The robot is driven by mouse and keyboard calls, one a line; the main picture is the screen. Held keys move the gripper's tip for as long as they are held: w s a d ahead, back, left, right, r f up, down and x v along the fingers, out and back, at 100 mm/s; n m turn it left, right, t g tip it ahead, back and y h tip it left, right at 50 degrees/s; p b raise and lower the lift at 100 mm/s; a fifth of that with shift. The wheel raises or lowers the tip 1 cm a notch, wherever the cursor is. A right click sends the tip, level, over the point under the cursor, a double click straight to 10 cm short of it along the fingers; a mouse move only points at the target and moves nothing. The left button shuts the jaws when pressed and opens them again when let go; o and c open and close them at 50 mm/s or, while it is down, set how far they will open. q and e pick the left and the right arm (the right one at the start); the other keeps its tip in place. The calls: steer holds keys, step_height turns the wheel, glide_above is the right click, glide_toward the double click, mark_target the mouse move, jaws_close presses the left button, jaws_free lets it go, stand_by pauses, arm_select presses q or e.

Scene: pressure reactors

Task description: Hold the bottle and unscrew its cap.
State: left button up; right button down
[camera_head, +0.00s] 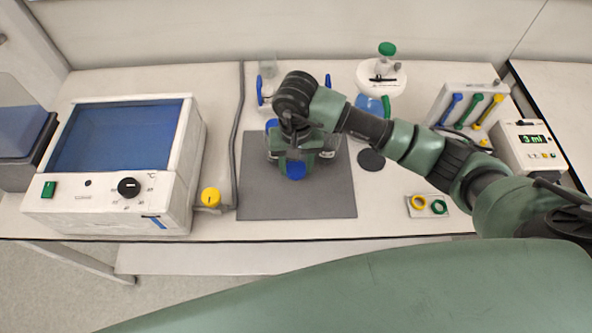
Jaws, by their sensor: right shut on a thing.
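My right gripper (297,152) reaches in from the right and points down over the grey mat (250,195). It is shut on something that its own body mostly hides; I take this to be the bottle. A blue rounded part (296,171) shows just in front of the gripper, perhaps the cap, and another bit of blue shows behind it. I cannot tell whether the cap is on the bottle or how the fingers sit on it. My left gripper is not in view.
A white heating box (120,190) with a blue window stands left, beside a yellow knob (210,197). Behind are blue valve handles (328,80) and a white-topped vessel (382,75). Right stand a coloured-handle rack (470,105) and a display box (530,150). The mat's front is clear.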

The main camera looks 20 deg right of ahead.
mark_target(296, 168)
step_height(296, 168, down, 4)
steer(key=shift+r+p, duration=0.15)
steer(key=shift+p, duration=0.2)
steer(key=shift+f, duration=0.2)
steer(key=shift+f+b, duration=0.2)
steer(key=shift+b, duration=0.15)
steer(key=c, duration=0.7)
jaws_free()
steer(key=shift+r, duration=0.1)
